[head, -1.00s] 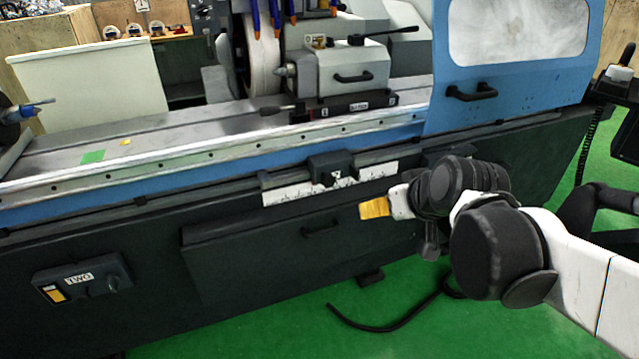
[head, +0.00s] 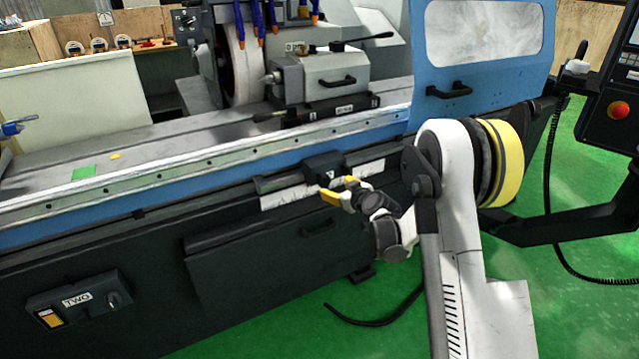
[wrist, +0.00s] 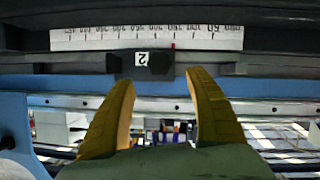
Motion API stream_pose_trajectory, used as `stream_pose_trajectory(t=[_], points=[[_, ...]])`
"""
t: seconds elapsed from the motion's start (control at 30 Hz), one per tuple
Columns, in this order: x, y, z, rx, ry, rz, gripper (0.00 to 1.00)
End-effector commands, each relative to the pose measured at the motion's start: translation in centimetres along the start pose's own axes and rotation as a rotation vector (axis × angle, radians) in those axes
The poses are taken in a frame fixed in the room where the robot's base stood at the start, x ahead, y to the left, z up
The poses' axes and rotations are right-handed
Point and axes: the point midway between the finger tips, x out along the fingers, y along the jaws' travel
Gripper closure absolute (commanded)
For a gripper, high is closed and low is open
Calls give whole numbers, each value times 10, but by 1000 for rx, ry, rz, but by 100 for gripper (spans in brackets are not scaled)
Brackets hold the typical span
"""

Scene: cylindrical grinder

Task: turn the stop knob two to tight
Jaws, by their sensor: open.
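The stop with the label 2 (wrist: 142,59) is a dark block (wrist: 158,66) on the rail by the scale in the wrist view. In the head view the same block (head: 322,166) sits on the machine's front rail. A separate knob part cannot be made out clearly. My gripper (wrist: 160,76) is open, with its yellow fingertips on either side of the block in the picture. Contact cannot be told.
A white scale (wrist: 145,37) runs along the rail. A box marked TWO (head: 78,301) with a switch is at lower left. The blue guard door (head: 480,70) stands above right. A control panel (head: 615,110) on an arm is at right. Green floor (head: 300,320) shows in front.

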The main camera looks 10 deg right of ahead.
Motion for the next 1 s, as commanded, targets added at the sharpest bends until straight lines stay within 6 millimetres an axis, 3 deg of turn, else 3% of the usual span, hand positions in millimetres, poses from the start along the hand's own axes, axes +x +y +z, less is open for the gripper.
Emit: stream_pose_trajectory(t=[0.5, 0.7, 0.97, 1.0], points=[[90, -1, 2, 0, -1, -1, 36], [104, -1, 0, 0, -1, -1, 36], [104, -1, 0, 1, -1, -1, 36], [104, -1, 0, 1, -1, -1, 47]])
